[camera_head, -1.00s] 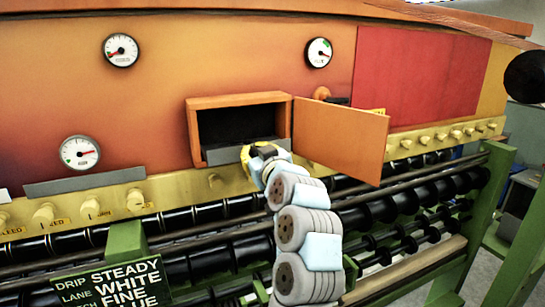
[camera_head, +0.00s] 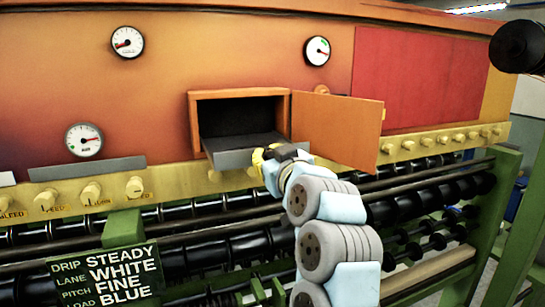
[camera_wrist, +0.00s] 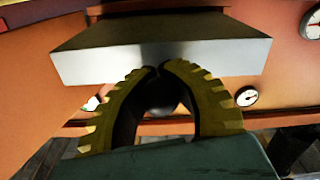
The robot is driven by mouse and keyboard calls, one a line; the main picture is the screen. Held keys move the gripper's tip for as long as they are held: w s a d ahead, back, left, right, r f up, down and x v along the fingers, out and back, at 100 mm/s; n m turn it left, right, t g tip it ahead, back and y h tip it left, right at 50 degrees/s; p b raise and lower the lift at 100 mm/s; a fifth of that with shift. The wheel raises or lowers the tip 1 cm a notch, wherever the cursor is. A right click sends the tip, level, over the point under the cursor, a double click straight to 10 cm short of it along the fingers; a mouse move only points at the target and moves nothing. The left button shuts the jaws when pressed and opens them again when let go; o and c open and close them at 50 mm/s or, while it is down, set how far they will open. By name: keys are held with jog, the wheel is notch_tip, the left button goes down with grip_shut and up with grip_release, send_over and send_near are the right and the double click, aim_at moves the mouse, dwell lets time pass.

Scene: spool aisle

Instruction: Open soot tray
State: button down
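The soot tray (camera_head: 243,158) is a grey tray in an orange-framed opening in the machine's panel. It sticks partly out of the opening, and its inside looks dark. The orange door (camera_head: 338,128) of the opening stands open to the right. My gripper (camera_head: 268,155) is at the right part of the tray's front. In the wrist view the tray's pale front (camera_wrist: 160,60) spans the top. My gripper's yellow fingers (camera_wrist: 158,72) curve together at that front, around a dark rounded part, apparently the tray's handle. The exact contact is partly hidden.
A brass strip with several knobs (camera_head: 92,192) runs below the opening. Black rollers (camera_head: 215,243) and green frame posts (camera_head: 125,228) lie under it. A sign (camera_head: 105,278) stands at lower left. Round gauges (camera_head: 127,42) sit on the panel.

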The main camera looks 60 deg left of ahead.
jog(key=shift+s+r, duration=0.1)
jog(key=shift+r, duration=0.1)
jog(key=c, duration=0.7)
grip_release()
jog(key=shift+f, duration=0.1)
jog(key=shift+c, duration=0.2)
jog(key=v, duration=1.2)
